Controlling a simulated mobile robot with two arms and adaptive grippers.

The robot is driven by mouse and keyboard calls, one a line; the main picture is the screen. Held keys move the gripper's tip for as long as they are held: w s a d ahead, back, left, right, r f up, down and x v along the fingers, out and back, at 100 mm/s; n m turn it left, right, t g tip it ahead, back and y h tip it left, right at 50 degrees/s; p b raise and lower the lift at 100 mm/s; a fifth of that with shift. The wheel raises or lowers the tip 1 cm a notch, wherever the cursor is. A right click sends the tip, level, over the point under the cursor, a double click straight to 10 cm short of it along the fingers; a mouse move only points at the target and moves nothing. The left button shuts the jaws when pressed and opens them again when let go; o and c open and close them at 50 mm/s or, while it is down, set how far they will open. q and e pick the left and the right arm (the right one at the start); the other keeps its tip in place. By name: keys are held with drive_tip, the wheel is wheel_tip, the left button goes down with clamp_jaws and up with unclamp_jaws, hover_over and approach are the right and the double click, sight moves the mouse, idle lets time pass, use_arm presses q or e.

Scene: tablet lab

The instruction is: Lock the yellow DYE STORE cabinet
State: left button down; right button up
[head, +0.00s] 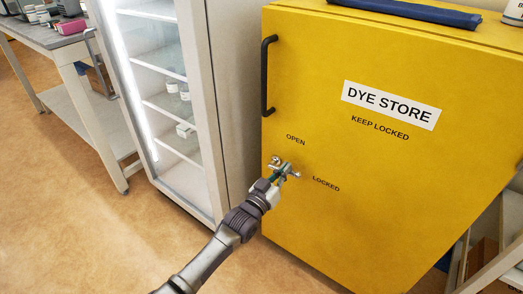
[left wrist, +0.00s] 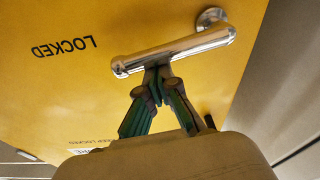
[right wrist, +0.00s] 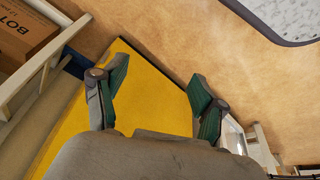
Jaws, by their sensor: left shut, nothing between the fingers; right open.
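The yellow DYE STORE cabinet (head: 330,215) has its door shut in the head view. Its metal lever (head: 294,174) sits low on the door's left side, between the words OPEN and LOCKED. The lever's free end points towards LOCKED. In the left wrist view the lever (left wrist: 180,50) runs from a round mount to its free end on the LOCKED side. My left gripper (head: 283,172) is shut and empty, its fingertips together at the lever (left wrist: 160,72); I cannot tell whether they touch it. My right gripper (right wrist: 158,76) is open and empty, with the yellow cabinet behind it.
A black bar handle (head: 268,75) stands out above the lever. A glass-fronted cabinet (head: 215,110) stands close on the left, with a bench (head: 75,45) beyond it. A dark blue object (head: 405,12) lies on the yellow cabinet. A cardboard box (right wrist: 25,30) shows in the right wrist view.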

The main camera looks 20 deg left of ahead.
use_arm(q)
drive_tip(key=shift+d+f+m, duration=0.15)
drive_tip(key=shift+f+m, duration=0.25)
drive_tip(key=shift+m, duration=0.3)
drive_tip(key=shift+f+m, duration=0.2)
drive_tip(key=shift+m, duration=0.4)
use_arm(e)
drive_tip(key=shift+w+a, duration=0.1)
drive_tip(key=shift+w, duration=0.25)
use_arm(q)
drive_tip(key=shift+f, duration=0.1)
use_arm(e)
drive_tip(key=shift+w+r+t, duration=0.1)
drive_tip(key=shift+w+t, duration=0.1)
drive_tip(key=shift+t, duration=0.1)
